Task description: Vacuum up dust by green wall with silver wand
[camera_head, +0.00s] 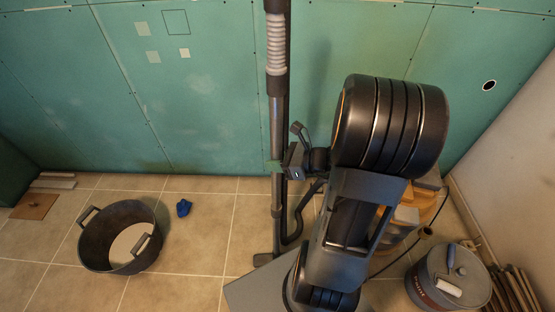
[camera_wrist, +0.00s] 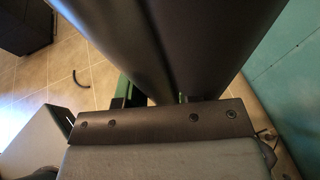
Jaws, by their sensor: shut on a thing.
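The silver wand (camera_head: 277,125) stands nearly upright in front of the green wall (camera_head: 210,90), with a ribbed grey hose section near its top. Its dark floor head (camera_head: 264,259) is low on the tiles, partly hidden by my own body. My gripper (camera_head: 279,167) is shut around the wand's lower middle. In the wrist view the wand (camera_wrist: 165,40) is a large dark tube across the top, close to my gripper (camera_wrist: 155,100). Pale smudges show on the wall, but I cannot make out dust on the floor.
A black bucket (camera_head: 93,250) stands at the left, with a crumpled blue thing (camera_head: 183,208) beside it. A lidded grey canister (camera_head: 437,290) stands at the lower right, near stacked boards.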

